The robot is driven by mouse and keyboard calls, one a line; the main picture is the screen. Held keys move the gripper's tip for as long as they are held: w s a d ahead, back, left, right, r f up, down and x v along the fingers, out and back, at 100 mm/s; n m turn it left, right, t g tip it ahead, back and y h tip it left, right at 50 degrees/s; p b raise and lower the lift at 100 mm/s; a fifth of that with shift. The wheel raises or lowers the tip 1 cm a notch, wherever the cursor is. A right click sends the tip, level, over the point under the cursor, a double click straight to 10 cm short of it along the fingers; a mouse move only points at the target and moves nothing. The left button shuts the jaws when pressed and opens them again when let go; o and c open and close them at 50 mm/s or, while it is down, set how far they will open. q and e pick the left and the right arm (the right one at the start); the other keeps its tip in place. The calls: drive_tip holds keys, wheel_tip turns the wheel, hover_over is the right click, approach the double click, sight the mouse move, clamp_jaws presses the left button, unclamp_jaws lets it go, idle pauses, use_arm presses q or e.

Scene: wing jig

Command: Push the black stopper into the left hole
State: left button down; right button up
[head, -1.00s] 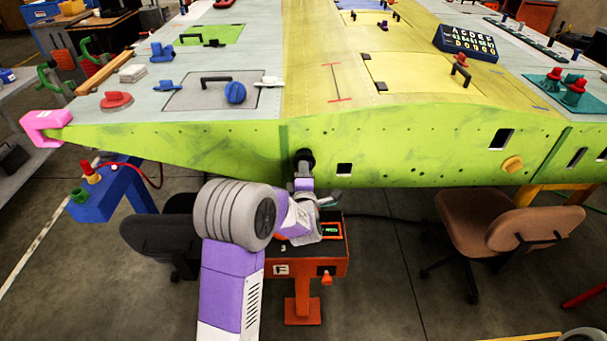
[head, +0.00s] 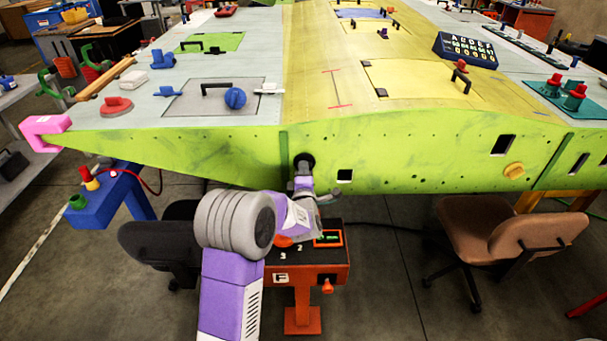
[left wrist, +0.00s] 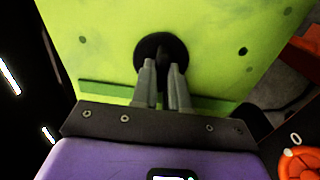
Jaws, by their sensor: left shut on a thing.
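The black stopper (head: 304,160) is at the green front face of the wing (head: 230,150), at the left hole, right of the vertical seam. In the left wrist view the stopper (left wrist: 153,47) shows as a dark round disc against the green face, covering the hole. My left gripper (left wrist: 163,64) is shut on the stopper, its two grey fingers on either side of a dark part in its middle. In the head view my left gripper (head: 303,182) reaches up to the face from below. How deep the stopper sits I cannot tell. My right gripper is not in view.
An orange stand (head: 315,268) is below my left wrist. A black chair (head: 165,240) and a brown chair (head: 500,235) stand under the wing.

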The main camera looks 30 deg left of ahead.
use_arm(q)
drive_tip(key=shift+w, duration=0.1)
drive_tip(key=c, duration=1.1)
unclamp_jaws()
drive_tip(key=shift+o, duration=0.2)
drive_tip(key=v, duration=0.7)
drive_tip(key=shift+s+d+p, duration=0.15)
drive_tip(key=shift+s+p, duration=0.1)
drive_tip(key=shift+p, duration=0.15)
